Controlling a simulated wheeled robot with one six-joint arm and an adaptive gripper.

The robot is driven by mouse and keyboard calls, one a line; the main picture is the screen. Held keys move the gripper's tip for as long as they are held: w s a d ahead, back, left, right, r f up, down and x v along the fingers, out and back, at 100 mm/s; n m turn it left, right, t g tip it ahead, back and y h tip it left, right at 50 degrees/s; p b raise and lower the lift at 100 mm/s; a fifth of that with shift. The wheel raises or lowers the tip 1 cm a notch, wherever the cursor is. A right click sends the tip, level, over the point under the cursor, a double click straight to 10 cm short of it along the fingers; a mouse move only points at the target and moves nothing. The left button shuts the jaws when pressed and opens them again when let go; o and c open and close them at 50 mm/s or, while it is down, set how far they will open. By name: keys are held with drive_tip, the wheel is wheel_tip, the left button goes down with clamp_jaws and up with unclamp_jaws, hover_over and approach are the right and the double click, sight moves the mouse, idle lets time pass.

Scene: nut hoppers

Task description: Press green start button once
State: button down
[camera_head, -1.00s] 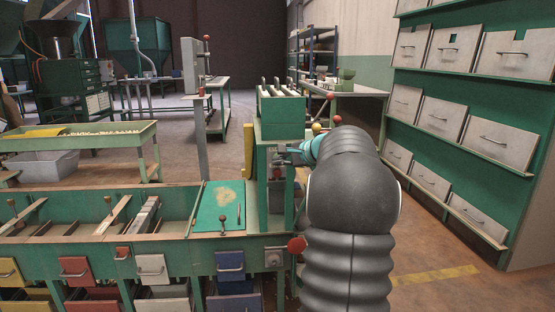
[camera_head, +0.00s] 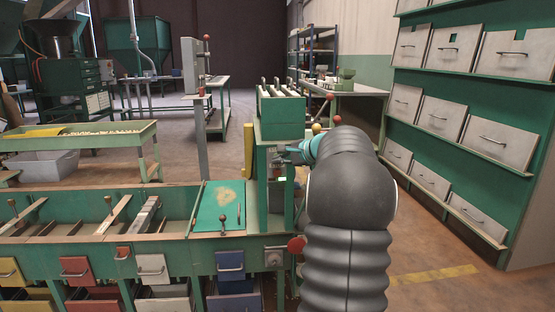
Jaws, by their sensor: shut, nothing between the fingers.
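A green machine cabinet (camera_head: 273,205) stands at the centre, with a small grey control panel (camera_head: 275,153) on its upper front. My gripper (camera_head: 284,157) is shut and empty. It reaches in from the right, with its tips at or very close to the panel; I cannot tell whether they touch. The green start button cannot be made out; the gripper and its small size on the panel hide it. A small bright green light (camera_head: 283,179) shows on the cabinet just below the gripper.
A green hopper bench (camera_head: 120,250) with coloured drawers runs left of the cabinet. A red knob (camera_head: 296,244) sticks out at the cabinet's lower right. A rack of grey bins (camera_head: 470,110) stands at the right. Open floor (camera_head: 430,255) lies between rack and arm.

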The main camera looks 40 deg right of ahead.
drive_tip(key=shift+s, duration=0.1)
drive_tip(key=shift+s+a+b, duration=0.5)
drive_tip(key=shift+s+b, duration=0.15)
drive_tip(key=shift+s, duration=0.1)
drive_tip(key=s+a+b, duration=0.1)
drive_tip(key=s, duration=0.1)
drive_tip(key=s+a+b, duration=0.1)
drive_tip(key=s, duration=0.1)
drive_tip(key=shift+s+a+b, duration=0.1)
drive_tip(key=shift+a+b, duration=0.2)
drive_tip(key=shift+b, duration=0.05)
idle(0.3)
idle(0.8)
